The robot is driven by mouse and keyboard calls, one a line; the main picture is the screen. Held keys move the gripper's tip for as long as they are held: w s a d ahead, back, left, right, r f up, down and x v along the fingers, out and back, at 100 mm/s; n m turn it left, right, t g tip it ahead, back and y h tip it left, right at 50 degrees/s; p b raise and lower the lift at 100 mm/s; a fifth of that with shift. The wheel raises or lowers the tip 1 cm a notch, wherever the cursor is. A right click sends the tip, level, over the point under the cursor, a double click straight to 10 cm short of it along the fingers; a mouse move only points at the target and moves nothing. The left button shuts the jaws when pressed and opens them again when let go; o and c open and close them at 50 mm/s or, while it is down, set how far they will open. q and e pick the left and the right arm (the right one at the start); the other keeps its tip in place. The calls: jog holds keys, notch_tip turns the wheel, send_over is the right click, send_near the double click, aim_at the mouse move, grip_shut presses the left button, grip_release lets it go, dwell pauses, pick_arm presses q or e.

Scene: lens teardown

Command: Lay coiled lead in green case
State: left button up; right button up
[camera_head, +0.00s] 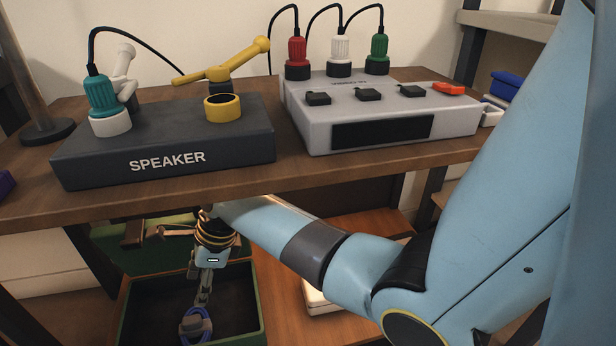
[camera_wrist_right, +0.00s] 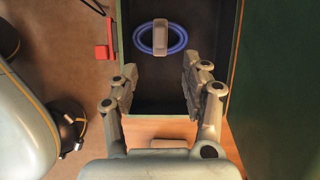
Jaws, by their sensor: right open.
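The coiled lead is a blue loop with a beige band across its middle (camera_head: 186,335). It lies inside the open green case (camera_head: 262,306), on the dark floor as far as I can tell. In the right wrist view the coil (camera_wrist_right: 143,39) shows whole, near the far end of the case (camera_wrist_right: 238,45), apart from the fingers. My right gripper (camera_head: 203,300) reaches down into the case over the coil in the head view. In the wrist view its two fingers (camera_wrist_right: 160,75) are spread with nothing between them. My left gripper is not in view.
The wooden tabletop (camera_head: 330,180) overhangs my right forearm. On it stand a dark speaker box (camera_head: 230,150) and a grey device (camera_head: 300,125) with red, white and green plugs. A red latch-like part (camera_wrist_right: 103,50) sits beside the case wall.

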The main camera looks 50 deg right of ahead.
jog(key=s+d+n+h, duration=0.2)
jog(key=s+d+n, duration=0.2)
jog(key=s+n, duration=0.8)
jog(key=s+d+r+n, duration=0.1)
jog(key=s+r+n, duration=0.4)
jog(key=s, duration=0.3)
jog(key=s+d+r+n+h, duration=0.1)
jog(key=s+d+r+n, duration=0.1)
jog(key=s+r+n, duration=0.4)
jog(key=s+n, duration=0.2)
jog(key=shift+s+d+t+h, duration=0.15)
jog(key=shift+s+t+h, duration=0.15)
jog(key=shift+s+t, duration=0.1)
